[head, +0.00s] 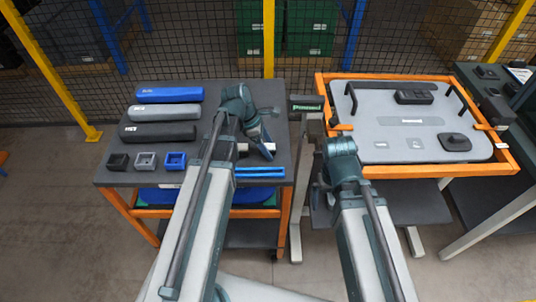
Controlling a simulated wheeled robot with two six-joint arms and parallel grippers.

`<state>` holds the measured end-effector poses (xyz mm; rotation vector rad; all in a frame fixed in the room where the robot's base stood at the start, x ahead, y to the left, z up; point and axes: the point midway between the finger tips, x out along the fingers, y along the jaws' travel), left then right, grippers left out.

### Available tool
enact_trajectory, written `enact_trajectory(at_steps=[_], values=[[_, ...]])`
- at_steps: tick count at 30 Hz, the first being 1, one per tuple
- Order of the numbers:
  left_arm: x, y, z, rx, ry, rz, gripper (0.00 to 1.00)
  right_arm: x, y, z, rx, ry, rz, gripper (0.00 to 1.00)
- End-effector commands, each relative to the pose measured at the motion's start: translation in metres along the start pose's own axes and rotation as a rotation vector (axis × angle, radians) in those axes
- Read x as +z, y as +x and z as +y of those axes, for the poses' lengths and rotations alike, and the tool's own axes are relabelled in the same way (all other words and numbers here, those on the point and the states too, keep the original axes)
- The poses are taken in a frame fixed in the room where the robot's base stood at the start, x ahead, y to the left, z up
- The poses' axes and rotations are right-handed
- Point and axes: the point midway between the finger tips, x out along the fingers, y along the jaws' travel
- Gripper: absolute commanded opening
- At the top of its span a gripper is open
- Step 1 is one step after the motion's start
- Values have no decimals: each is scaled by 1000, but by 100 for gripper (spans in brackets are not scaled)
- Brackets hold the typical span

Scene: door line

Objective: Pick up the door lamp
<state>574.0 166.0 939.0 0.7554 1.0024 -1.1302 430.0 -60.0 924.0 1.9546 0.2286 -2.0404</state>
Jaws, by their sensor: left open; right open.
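No part can be told for sure as the door lamp. On the left cart, small square pieces in black (117,161), grey (145,160) and blue (175,160) stand in a row near the front edge. My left gripper (266,150) is open over the right part of the cart, to the right of these pieces. A small pale part (242,147) shows beside it, partly covered. My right gripper (322,186) is by the front left corner of the orange frame, low and mostly hidden by its own wrist; its fingers are hard to make out.
Blue (169,94), grey (164,111) and black (158,131) long bars lie on the dark cart top (220,90). Blue rods (259,172) lie at its front right. A grey door panel (370,115) sits in an orange frame (400,76). A narrow post stand (306,102) is between them.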

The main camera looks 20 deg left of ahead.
Motion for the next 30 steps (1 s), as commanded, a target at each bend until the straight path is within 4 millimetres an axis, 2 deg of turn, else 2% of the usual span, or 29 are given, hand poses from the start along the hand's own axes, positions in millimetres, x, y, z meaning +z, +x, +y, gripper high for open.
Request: enact_trajectory(at_steps=[1, 7, 8, 18, 21, 30], values=[[0, 4, 0, 0, 0, 0, 80, 0, 4, 0, 0, 0, 0, 100], [0, 2, 0, 0, 0, 0, 80, 0, 2, 0, 0, 0, 0, 100], [0, 2, 0, 0, 0, 0, 76, 0, 2, 0, 0, 0, 0, 100], [0, 2, 0, 0, -1, 0, 15, 0, 2, 0, 0, 0, 0, 100], [0, 2, 0, 0, -1, 0, 0, 0, 2, 0, 0, 0, 0, 100], [0, 2, 0, 0, -1, 0, 0, 0, 2, 0, 0, 0, 0, 100]])
